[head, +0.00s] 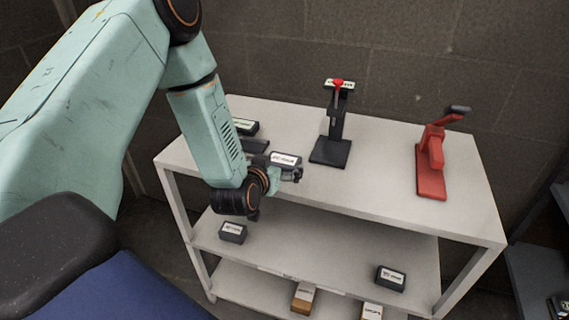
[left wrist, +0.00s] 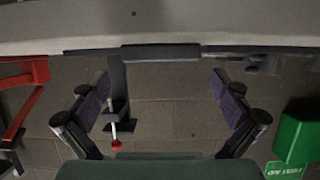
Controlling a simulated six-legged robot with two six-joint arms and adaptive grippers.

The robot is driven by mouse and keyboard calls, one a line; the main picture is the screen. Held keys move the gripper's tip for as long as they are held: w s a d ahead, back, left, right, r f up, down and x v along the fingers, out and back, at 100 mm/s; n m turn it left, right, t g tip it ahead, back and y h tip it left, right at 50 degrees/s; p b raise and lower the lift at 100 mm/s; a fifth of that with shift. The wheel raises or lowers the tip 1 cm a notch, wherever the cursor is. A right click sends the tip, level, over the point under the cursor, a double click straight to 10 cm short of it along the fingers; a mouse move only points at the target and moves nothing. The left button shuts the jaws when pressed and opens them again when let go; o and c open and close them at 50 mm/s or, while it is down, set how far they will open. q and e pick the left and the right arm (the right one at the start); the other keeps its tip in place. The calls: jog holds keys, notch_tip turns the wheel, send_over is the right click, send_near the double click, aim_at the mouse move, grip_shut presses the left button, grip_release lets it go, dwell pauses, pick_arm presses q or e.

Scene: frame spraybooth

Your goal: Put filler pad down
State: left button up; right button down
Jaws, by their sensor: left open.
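A dark block with a white label, which looks like the filler pad (head: 285,159), sits on the shelf top beside my left gripper (head: 296,175). The label is too small to read. In the left wrist view a dark block (left wrist: 160,52) lies at the shelf's edge, centred between the spread fingers of the left gripper (left wrist: 160,103) and apart from them. The left gripper is open and holds nothing that I can see. The left forearm hides part of the shelf top. My right gripper is not in view.
The white shelf unit (head: 390,190) carries a black stand (head: 333,148) and a red tool (head: 431,165) on top. Another labelled dark block (head: 246,127) lies behind my forearm. More blocks (head: 233,232) (head: 390,277) lie on the middle shelf. The top's front middle is clear.

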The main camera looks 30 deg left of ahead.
aim_at(284, 159)
pick_arm(q)
jog(key=x, duration=0.2)
jog(key=shift+w+a+f, duration=0.2)
jog(key=shift+w+a, duration=0.05)
jog(key=shift+w, duration=0.05)
jog(key=shift+w+f, duration=0.2)
jog(key=shift+w, duration=0.3)
jog(key=shift+d+r, duration=0.1)
jog(key=c, duration=0.7)
